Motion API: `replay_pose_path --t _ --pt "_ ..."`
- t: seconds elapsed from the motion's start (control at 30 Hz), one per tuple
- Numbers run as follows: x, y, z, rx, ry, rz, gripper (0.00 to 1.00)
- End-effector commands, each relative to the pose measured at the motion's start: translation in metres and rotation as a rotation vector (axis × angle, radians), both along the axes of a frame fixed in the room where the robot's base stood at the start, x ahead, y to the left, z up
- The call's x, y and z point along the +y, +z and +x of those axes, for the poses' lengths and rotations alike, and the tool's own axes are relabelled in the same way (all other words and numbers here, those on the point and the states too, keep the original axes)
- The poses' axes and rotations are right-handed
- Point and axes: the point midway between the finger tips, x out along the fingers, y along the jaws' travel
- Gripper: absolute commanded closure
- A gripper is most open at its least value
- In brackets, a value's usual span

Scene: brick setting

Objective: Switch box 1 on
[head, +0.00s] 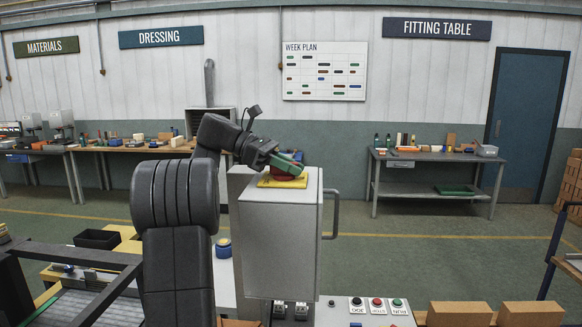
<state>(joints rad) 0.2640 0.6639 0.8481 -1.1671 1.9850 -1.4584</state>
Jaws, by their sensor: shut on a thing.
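A grey switch box (277,235) stands in the middle of the head view, with a bar handle (335,214) on its right side. On its top lies a yellow plate (283,183) with a red switch (292,175) on it. My gripper (288,163) reaches in from the left and is shut on the red switch, low over the yellow plate. A green part shows at the gripper's fingers. The fingers hide much of the switch, so its exact turn cannot be told. No number on the box can be read.
A panel with JOG, STOP and RUN buttons (377,306) sits in front of the box, with cardboard-coloured blocks (530,314) to its right. A fitting table (433,160) and a blue door (525,120) stand behind. The floor between is clear.

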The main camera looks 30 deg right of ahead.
Motion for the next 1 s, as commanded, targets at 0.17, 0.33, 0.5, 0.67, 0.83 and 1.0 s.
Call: replay_pose_path --t 0.17,0.33,0.5,0.67,0.83,1.0 --pt "0.0000 0.0008 -0.0002 0.000 -0.003 -0.001 1.00" --pt "-0.0001 0.0009 -0.0002 0.000 -0.002 -0.002 1.00" --pt "-0.0001 0.0007 -0.0001 0.000 -0.001 0.000 0.62" --pt "-0.0001 0.0005 -0.0001 0.000 -0.001 0.000 0.62" --pt "-0.0002 0.0006 0.0000 -0.001 0.015 0.000 0.62" --pt "-0.0005 0.0012 0.0001 -0.001 0.105 -0.001 0.62"
